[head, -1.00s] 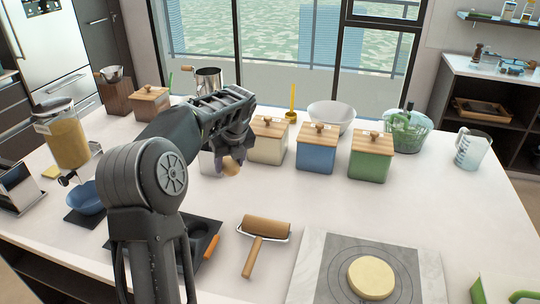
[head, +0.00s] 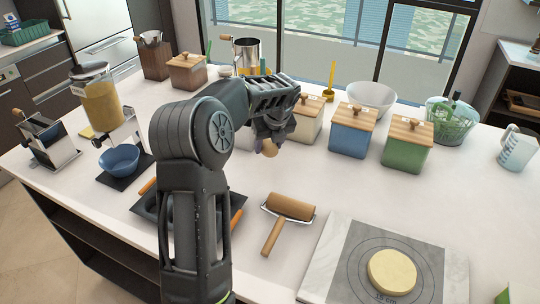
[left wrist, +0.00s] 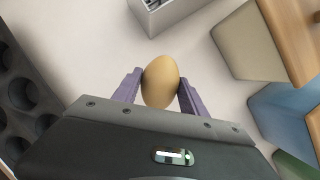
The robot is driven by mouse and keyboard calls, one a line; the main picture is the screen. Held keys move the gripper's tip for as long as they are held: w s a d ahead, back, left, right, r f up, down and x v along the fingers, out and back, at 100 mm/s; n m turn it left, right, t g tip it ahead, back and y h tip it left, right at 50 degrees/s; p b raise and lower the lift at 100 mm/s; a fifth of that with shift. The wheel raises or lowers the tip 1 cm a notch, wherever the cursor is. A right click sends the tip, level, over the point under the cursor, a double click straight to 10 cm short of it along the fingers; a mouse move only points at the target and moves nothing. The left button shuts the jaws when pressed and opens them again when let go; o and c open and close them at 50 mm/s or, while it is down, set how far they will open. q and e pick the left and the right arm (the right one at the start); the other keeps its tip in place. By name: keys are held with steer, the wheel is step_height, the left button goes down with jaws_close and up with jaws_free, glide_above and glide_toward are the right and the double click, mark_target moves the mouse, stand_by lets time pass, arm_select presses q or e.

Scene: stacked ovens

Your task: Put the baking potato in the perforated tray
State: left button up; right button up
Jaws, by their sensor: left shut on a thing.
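My left gripper (head: 267,141) is shut on the baking potato (head: 269,149), a small tan-brown oval, and holds it above the white counter. The left wrist view shows the potato (left wrist: 160,82) between the two purple fingers of the gripper (left wrist: 158,90). A dark tray with round hollows (head: 235,196) and orange handles lies on the counter, partly hidden behind my left arm. Its hollows also show at the left edge of the left wrist view (left wrist: 22,95). I cannot tell whether this is the perforated tray. My right gripper is out of view.
Cream, blue (head: 352,137) and green (head: 405,152) lidded boxes stand behind and right of the gripper. A rolling pin (head: 290,206) and a board with dough (head: 392,272) lie in front. A blue bowl (head: 119,160) is at the left.

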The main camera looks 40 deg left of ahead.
mark_target(269, 156)
arm_select(q)
steer(key=shift+f+p, duration=0.3)
steer(key=shift+f, duration=2.25)
steer(key=o, duration=1.5)
steer(key=shift+f, duration=0.1)
steer(key=shift+r, duration=0.2)
steer(key=shift+d+r, duration=0.1)
steer(key=shift+r, duration=0.1)
steer(key=b+v, duration=0.2)
steer(key=v, duration=0.9)
steer(key=shift+s+d+r, duration=0.1)
steer(key=shift+d+r, duration=0.05)
steer(key=shift+r, duration=0.05)
